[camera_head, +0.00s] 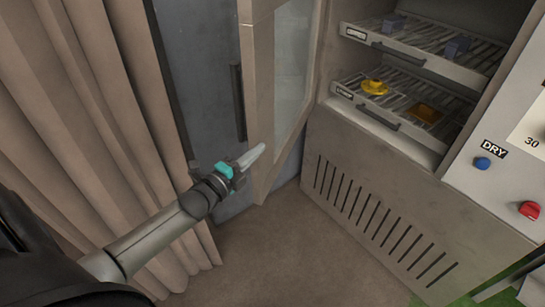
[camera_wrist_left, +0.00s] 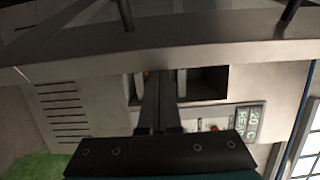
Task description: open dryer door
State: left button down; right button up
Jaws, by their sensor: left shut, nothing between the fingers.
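The dryer door (camera_head: 257,90), a pale frame with a glass pane, stands swung open at the left of the dryer cabinet (camera_head: 365,190). A dark upright bar handle (camera_head: 238,102) shows beside its outer edge. My left gripper (camera_head: 254,156) is shut and empty, with its tips in front of the door's lower part in the head view. I cannot tell whether they touch it. In the left wrist view the shut fingers (camera_wrist_left: 160,103) point toward the door's long edge (camera_wrist_left: 200,52). My right gripper is not in view.
A panel at right has a blue button (camera_head: 482,163) and red knob (camera_head: 529,210). A beige curtain (camera_head: 100,110) hangs at left. The floor (camera_head: 275,250) is clear.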

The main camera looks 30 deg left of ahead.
pick_arm(q)
jog(key=a+b, duration=0.3)
jog(key=a, duration=0.9)
jog(key=shift+s+r+b, duration=0.15)
jog(key=shift+s+b, duration=0.15)
jog(key=shift+s, duration=0.1)
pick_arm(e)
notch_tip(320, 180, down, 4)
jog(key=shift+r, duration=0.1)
pick_arm(q)
jog(key=shift+d, duration=0.1)
